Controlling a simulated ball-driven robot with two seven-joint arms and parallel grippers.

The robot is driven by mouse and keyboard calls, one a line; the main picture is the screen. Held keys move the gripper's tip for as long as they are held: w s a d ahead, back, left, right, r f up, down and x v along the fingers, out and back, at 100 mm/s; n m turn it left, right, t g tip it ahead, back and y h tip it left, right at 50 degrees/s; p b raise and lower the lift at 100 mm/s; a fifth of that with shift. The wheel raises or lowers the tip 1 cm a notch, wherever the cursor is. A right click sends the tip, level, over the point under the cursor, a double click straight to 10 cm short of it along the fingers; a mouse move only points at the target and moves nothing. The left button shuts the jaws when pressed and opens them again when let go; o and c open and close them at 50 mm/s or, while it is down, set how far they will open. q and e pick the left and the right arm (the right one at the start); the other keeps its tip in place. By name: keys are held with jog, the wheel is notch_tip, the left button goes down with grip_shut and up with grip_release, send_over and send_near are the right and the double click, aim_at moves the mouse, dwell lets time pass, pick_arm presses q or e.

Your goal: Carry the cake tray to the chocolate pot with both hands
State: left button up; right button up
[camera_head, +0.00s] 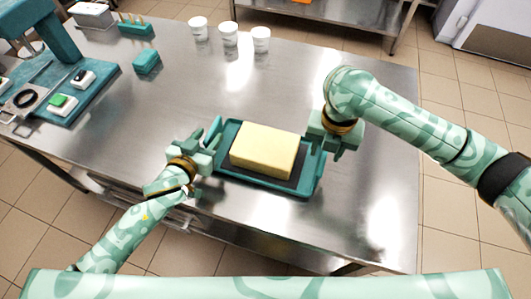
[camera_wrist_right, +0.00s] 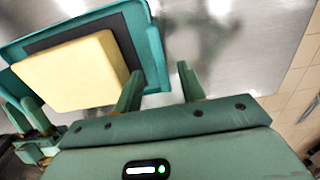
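The cake tray is a teal tray (camera_head: 308,188) with a dark mat and a pale yellow block of cake (camera_head: 265,148) on it; it rests on the steel table. My left gripper (camera_head: 213,140) is at the tray's left end, its fingers apart. My right gripper (camera_head: 328,146) is at the right end. In the right wrist view, its fingers (camera_wrist_right: 158,88) are spread, with the tray's rim (camera_wrist_right: 154,50) between them and a gap visible. The left gripper (camera_wrist_right: 28,116) also shows there beside the cake. I cannot make out a chocolate pot.
Several white cups (camera_head: 229,35) stand along the back edge. A teal block (camera_head: 147,62) and a teal rack (camera_head: 135,27) are at the back left. A teal machine (camera_head: 60,92) with switches stands at the left. The table's middle (camera_head: 200,95) is clear.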

aim_at(213, 130)
pick_arm(q)
jog(key=shift+x, duration=1.75)
pick_arm(e)
jog(key=shift+f, duration=1.8)
pick_arm(q)
grip_shut()
pick_arm(e)
grip_shut()
